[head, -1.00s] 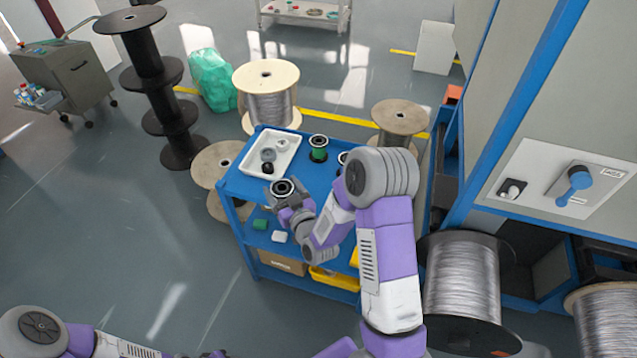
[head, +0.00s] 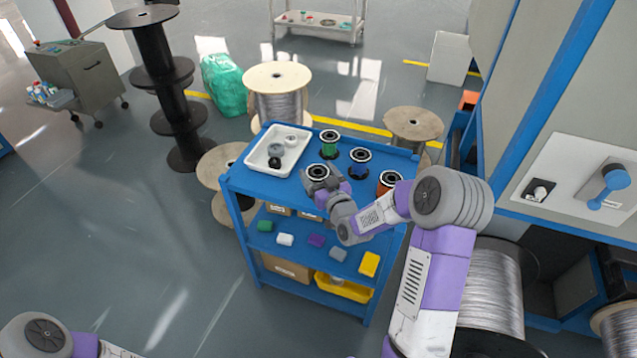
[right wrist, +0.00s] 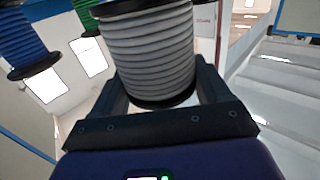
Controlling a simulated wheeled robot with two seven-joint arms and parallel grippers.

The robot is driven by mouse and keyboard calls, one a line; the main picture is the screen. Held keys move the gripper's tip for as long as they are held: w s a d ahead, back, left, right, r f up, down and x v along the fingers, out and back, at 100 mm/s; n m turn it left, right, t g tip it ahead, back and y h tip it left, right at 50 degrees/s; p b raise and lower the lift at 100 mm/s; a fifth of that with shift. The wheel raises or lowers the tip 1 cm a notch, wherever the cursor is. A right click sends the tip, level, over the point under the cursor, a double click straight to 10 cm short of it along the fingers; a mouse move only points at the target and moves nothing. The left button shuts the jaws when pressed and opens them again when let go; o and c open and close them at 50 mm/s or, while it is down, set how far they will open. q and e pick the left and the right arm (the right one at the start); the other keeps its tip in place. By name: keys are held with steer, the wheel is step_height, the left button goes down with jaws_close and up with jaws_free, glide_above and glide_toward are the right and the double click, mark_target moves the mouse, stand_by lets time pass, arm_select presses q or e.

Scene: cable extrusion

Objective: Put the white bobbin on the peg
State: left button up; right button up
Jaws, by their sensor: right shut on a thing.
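The white bobbin (right wrist: 152,52), wound with pale cable between black flanges, sits between the fingers of my right gripper (right wrist: 160,95) in the right wrist view. In the head view the white bobbin (head: 317,172) shows mostly its dark-rimmed top. There my right gripper (head: 318,182) is shut on it, over the front part of the blue cart's top. I cannot tell whether the bobbin touches the cart. I cannot pick out the peg in either view. Part of my left arm is at the lower left of the head view; its gripper is out of view.
The blue cart (head: 240,181) carries a green bobbin (head: 329,149), a blue bobbin (head: 360,160), an orange-brown bobbin (head: 389,183) and a white tray (head: 257,161) with small parts. A grey machine with a blue handle (head: 607,187) stands at the right. Large cable reels stand around the cart.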

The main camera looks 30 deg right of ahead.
steer(key=shift+f+b, duration=0.35)
steer(key=shift+f, duration=1.15)
steer(key=shift+f, duration=0.1)
steer(key=shift+f, duration=0.1)
steer(key=o, duration=1.1)
